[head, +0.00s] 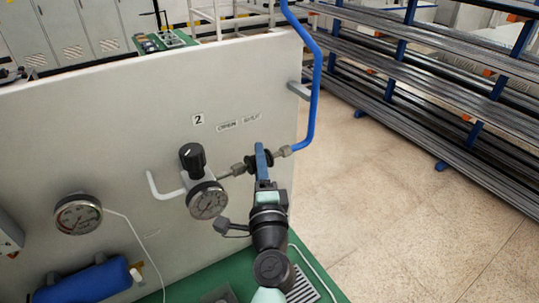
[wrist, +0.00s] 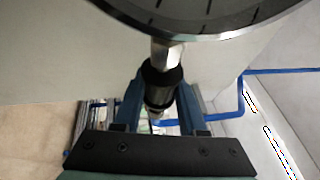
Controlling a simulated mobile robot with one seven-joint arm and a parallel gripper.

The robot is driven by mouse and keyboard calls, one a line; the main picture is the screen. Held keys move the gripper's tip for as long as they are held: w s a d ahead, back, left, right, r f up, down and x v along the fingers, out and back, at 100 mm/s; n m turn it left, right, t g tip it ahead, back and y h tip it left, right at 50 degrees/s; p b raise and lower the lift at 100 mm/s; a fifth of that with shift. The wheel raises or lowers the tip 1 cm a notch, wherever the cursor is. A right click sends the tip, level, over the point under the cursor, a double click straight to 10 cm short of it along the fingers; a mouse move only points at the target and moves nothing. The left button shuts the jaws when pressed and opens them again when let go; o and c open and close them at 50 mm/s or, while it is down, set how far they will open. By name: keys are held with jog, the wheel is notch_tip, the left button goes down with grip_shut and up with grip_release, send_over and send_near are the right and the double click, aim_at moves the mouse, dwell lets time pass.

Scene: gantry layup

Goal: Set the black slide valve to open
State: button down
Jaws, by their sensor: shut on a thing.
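The black slide valve (head: 250,163) sits on a thin metal line in front of the pale panel, below the labels OPEN and SHUT (head: 238,122). My gripper (head: 262,160) has its blue fingers shut on the valve's black sleeve. The black sleeve (wrist: 161,82) also shows in the wrist view, between the two blue fingers of my gripper (wrist: 159,102). Metal fittings show at both ends of the sleeve. The fingers hide part of the sleeve in the head view, and I cannot tell which end of its travel it is at.
A black knob (head: 192,158) and a round gauge (head: 207,200) are close left of the valve. A blue pipe (head: 313,100) rises at its right. Another gauge (head: 78,214) and a blue cylinder (head: 88,284) are farther left. Racks of bars (head: 430,85) stand beyond open floor.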

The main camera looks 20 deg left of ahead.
jog(key=shift+s+a+f, duration=0.2)
jog(key=shift+s+a, duration=0.1)
jog(key=shift+a, duration=0.05)
jog(key=c, duration=0.8)
grip_release()
jog(key=o, duration=0.3)
jog(key=shift+s+r, duration=0.1)
jog(key=shift+r, duration=0.05)
jog(key=shift+o, duration=0.2)
jog(key=shift+d, duration=0.1)
jog(key=shift+s+d+f, duration=0.2)
jog(key=shift+s+d, duration=0.1)
jog(key=shift+s, duration=0.1)
jog(key=b+v, duration=0.3)
jog(key=v, duration=0.9)
jog(key=shift+r, duration=0.2)
jog(key=shift+a, duration=0.1)
